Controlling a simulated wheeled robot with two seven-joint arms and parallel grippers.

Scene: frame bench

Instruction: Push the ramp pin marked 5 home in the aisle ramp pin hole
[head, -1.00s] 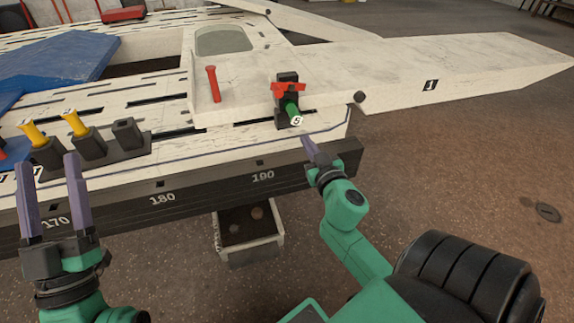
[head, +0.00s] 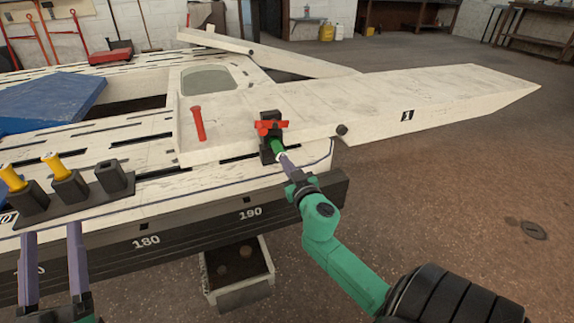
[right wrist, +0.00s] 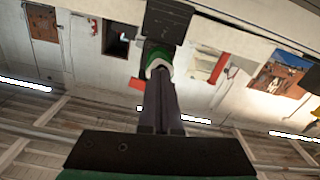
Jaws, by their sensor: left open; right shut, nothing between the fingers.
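The green ramp pin (head: 276,147) sticks out of a black block (head: 266,154) with a red piece (head: 270,126) on top, at the ramp's near edge. My right gripper (head: 283,157) is shut and empty, its tips against or very close to the pin's pale outer end, which covers the marking. In the right wrist view the pin (right wrist: 154,56) is straight ahead of the shut fingers, its far end inside the dark block (right wrist: 166,22). The hole itself is hidden. My left gripper (head: 50,232) is open and empty at the lower left, in front of the bench edge.
Two yellow pins (head: 54,163) (head: 12,177) stand in black holders on the left, beside an empty holder (head: 112,177). A red pin (head: 198,123) stands upright on the pale ramp plate. An open bin (head: 238,290) is below the bench edge.

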